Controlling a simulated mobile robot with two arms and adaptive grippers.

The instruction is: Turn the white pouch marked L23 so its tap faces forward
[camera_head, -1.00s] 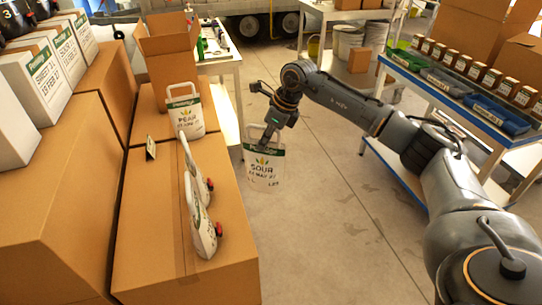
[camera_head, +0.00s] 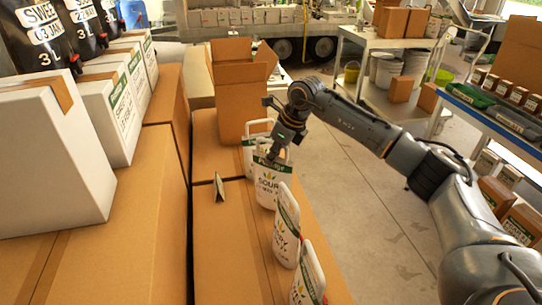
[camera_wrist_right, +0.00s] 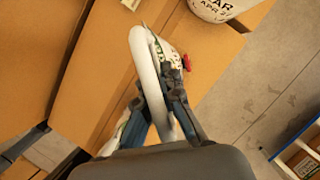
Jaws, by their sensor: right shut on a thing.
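A white pouch with a green band and the word SOUR (camera_head: 267,188) is upright at the cardboard box (camera_head: 222,235), between other white pouches. Whether its base touches the box I cannot tell. Its printed face is toward the head camera. My right gripper (camera_head: 275,154) is at its top, shut on its white handle. In the right wrist view the fingers (camera_wrist_right: 158,92) pinch the handle loop, and a red tap (camera_wrist_right: 187,62) shows on the pouch's side. The L23 mark cannot be read now. My left gripper is out of view.
A white pouch (camera_head: 250,150) stands just behind, partly hidden. Two more pouches (camera_head: 286,228) stand nearer, along the box's right side. A small folded card (camera_head: 219,196) is on the left. An open carton (camera_head: 240,108) is behind. Bare floor (camera_head: 365,205) lies to the right.

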